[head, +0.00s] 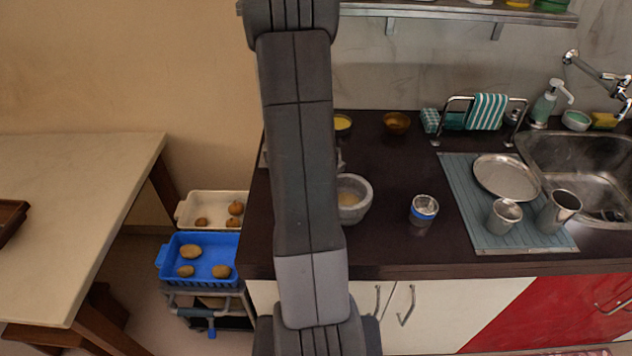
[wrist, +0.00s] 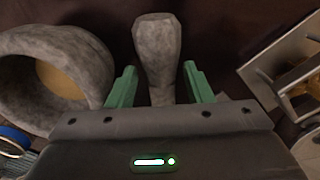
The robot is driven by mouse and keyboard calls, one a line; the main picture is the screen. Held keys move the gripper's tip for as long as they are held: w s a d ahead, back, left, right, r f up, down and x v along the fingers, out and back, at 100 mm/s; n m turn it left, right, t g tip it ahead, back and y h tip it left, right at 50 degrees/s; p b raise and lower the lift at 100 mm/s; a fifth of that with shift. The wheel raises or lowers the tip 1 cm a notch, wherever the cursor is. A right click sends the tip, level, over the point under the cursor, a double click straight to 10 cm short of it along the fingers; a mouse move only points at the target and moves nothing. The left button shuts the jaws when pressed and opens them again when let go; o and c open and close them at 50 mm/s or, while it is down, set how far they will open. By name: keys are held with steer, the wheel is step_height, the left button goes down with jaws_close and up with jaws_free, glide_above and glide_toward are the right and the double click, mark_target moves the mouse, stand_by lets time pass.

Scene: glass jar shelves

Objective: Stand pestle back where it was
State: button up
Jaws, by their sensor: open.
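The grey stone pestle (wrist: 157,38) is in the middle of the wrist view, its wide end toward the top of the picture. My gripper (wrist: 159,70) is open, with one green finger on each side of the pestle and a visible gap on both sides. I cannot tell whether the pestle stands upright or lies down. Its lower end is hidden behind my gripper body. The grey stone mortar (wrist: 91,62) is left of the pestle, apart from it, with something yellowish inside. The mortar (head: 362,207) also shows in the head view, partly behind my arm, which hides the pestle and gripper there.
A pale framed object (wrist: 252,82) is close on the right in the wrist view. A blue-banded metal cup (head: 424,211) stands right of the mortar on the dark counter (head: 400,245). Brown and yellow bowls (head: 397,122) are behind. A drying mat (head: 462,205) with metalware lies farther right.

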steer(key=shift+f, duration=0.85)
steer(key=shift+c, duration=0.3)
steer(key=shift+w, duration=0.1)
jaws_close()
steer(key=shift+r, duration=0.1)
